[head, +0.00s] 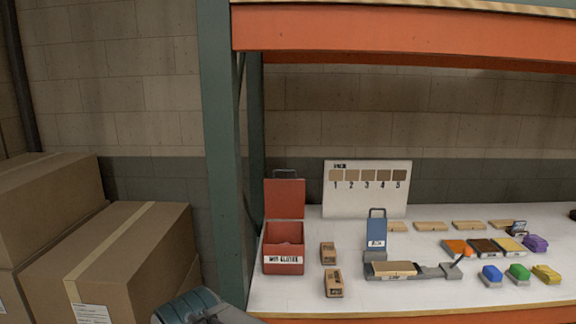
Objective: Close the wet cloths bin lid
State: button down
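The red wet cloths bin (283,266) stands at the left end of the white shelf, with a white label on its front. Its red lid (285,199) is open and stands upright at the back of the bin, with a dark handle at its top edge. A part of my arm shows at the bottom edge, left of the shelf and apart from the bin. My gripper's fingers do not show.
A green rack post (222,150) stands just left of the bin. Two small brown boxes (328,253) (333,283) stand to its right. A blue-lidded container (376,235), a wooden block on a grey fixture (395,269) and several coloured blocks lie further right. Cardboard boxes (150,255) fill the left.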

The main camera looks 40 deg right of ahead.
aim_at(284, 198)
jog(key=z, duration=0.9)
jog(key=i, duration=0.1)
jog(key=z, duration=0.1)
